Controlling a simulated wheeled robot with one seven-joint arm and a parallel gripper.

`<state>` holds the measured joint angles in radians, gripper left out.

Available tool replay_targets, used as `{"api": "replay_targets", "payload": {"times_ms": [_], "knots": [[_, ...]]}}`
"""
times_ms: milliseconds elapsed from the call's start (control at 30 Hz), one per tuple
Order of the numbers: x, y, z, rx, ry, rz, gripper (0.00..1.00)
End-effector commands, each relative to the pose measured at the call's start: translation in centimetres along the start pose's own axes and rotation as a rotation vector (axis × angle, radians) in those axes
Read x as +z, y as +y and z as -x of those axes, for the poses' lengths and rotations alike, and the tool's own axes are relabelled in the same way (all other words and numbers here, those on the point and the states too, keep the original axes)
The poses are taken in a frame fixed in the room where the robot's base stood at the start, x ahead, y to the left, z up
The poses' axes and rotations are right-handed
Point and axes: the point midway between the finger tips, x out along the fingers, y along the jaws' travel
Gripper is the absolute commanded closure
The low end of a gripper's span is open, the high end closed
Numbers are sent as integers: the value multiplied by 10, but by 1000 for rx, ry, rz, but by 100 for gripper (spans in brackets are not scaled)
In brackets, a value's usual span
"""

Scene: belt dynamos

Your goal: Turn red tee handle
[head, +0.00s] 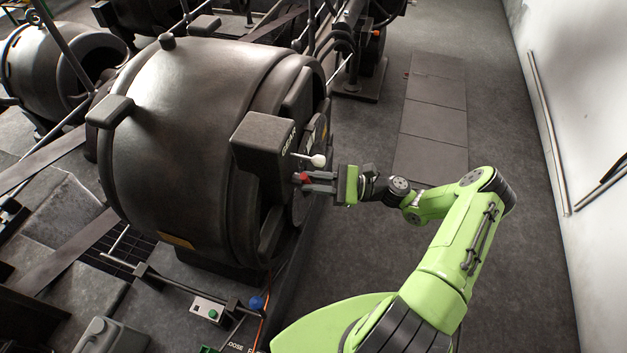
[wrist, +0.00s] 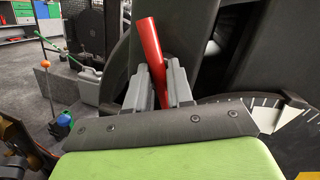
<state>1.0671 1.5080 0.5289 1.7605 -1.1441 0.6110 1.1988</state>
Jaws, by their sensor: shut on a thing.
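The red tee handle (wrist: 152,58) shows in the wrist view as a tilted red bar between the two grey fingers of my gripper (wrist: 158,90). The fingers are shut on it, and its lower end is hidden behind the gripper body. In the head view only a small red end (head: 303,177) shows at the tips of my gripper (head: 318,180), close against the end face of the large dark dynamo (head: 190,140).
A white-knobbed lever (head: 318,160) sticks out just above my gripper. A dark box (head: 262,142) juts from the dynamo beside it. A graduated dial plate (wrist: 265,115) lies right of the fingers. The grey floor (head: 390,255) to the right is clear.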

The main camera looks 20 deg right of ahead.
Motion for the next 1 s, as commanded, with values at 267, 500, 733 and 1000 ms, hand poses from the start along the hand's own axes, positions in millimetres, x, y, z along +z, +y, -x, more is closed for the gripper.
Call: {"api": "replay_targets", "payload": {"times_ms": [267, 500, 733, 1000], "knots": [[2, -2, -1, -4, -6, 1, 100], [2, -2, -1, -4, -5, 1, 100], [1, -1, 0, -2, -3, -1, 55], [0, 0, 0, -2, -2, -2, 55]]}}
